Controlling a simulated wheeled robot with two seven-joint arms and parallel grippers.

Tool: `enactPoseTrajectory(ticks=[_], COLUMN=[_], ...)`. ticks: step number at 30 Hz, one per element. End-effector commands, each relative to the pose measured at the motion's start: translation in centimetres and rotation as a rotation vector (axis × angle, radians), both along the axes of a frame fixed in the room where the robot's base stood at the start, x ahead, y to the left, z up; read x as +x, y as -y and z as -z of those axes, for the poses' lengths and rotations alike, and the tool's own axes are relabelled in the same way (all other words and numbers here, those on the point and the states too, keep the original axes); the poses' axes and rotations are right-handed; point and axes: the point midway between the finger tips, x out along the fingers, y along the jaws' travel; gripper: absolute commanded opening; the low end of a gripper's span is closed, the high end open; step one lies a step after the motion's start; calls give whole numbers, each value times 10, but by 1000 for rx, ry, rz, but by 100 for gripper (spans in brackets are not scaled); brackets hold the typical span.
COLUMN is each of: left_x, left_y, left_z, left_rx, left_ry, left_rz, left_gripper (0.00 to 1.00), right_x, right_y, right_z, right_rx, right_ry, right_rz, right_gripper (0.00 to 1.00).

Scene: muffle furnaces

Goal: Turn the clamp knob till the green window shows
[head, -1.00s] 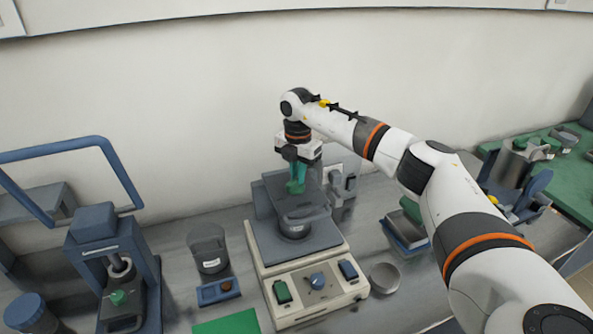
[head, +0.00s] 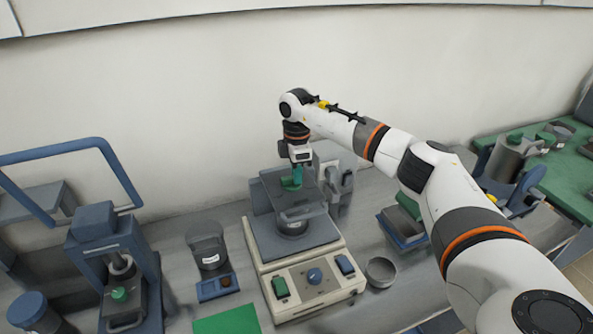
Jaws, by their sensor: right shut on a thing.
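The clamp machine (head: 262,236) stands on the bench in the middle, with a dark plate (head: 274,190) at its top. A green clamp knob (head: 289,184) sits over that plate. My right gripper (head: 296,178) points down from above and is shut on the knob; its fingertips partly cover it. A dark cup with a white label (head: 293,226) sits under the plate. I cannot make out a green window. My left gripper is not in view.
The machine's front panel has a green switch (head: 280,287), a blue knob (head: 314,276) and a dark blue switch (head: 345,265). A labelled grey jar (head: 207,247) stands to the left, and a round metal dish (head: 381,272) to the right. A blue press (head: 95,225) stands further left.

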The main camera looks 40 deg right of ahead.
Motion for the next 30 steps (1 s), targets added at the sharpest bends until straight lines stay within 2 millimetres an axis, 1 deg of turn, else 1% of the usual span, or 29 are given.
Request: enactPoseTrajectory(ticks=[6,17,18,20,21,30], left_x=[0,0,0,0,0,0], left_y=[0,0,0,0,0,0], left_z=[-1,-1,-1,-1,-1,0], left_rx=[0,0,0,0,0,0], left_ry=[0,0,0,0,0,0], left_rz=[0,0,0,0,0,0], left_gripper=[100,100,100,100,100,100], right_x=[0,0,0,0,0,0], right_y=[0,0,0,0,0,0], right_z=[-1,-1,-1,-1,-1,-1], right_rx=[0,0,0,0,0,1], right_ry=[4,4,4,3,3,1], right_rz=[30,32,31,31,31,30], right_gripper=[0,0,18,28,35,35])
